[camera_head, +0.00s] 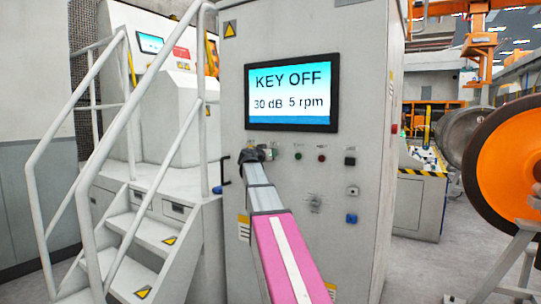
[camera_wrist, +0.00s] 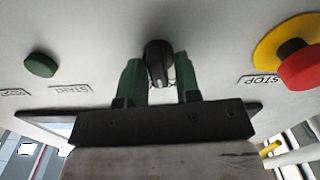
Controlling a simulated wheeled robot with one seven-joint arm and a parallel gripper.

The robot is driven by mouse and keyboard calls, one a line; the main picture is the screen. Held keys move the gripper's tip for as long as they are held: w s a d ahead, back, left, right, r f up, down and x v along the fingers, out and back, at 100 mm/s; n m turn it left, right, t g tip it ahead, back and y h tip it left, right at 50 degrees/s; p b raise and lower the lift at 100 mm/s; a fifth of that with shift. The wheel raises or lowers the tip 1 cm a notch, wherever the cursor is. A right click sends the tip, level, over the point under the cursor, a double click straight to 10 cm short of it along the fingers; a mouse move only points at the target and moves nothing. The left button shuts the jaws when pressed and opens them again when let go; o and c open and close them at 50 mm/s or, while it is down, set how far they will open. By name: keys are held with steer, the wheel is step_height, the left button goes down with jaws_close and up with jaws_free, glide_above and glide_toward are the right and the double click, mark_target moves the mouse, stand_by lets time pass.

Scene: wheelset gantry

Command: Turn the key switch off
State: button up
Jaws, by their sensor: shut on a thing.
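The black key switch (camera_wrist: 158,62) is on the pale panel in the wrist view. My gripper (camera_wrist: 158,76) has its two green-tipped fingers on either side of the knob, shut on it. Small gaps seem to show beside the knob's lower part. In the head view my gripper (camera_head: 257,155) is at the cabinet front below the screen, and it hides the key switch there. The screen (camera_head: 291,92) reads "KEY OFF", "30 dB" and "5 rpm".
In the wrist view a green button (camera_wrist: 40,66) is at the left and a red stop button (camera_wrist: 301,68) on a yellow ring at the right. More small controls line the cabinet (camera_head: 300,200). A white stair railing (camera_head: 125,110) stands left; an orange wheel (camera_head: 510,150) is at the right.

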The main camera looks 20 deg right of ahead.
steer(key=n, duration=0.4)
steer(key=shift+w+a+f+n, duration=0.1)
steer(key=shift+n, duration=0.2)
stand_by(0.4)
steer(key=o, duration=0.6)
steer(key=v, duration=1.1)
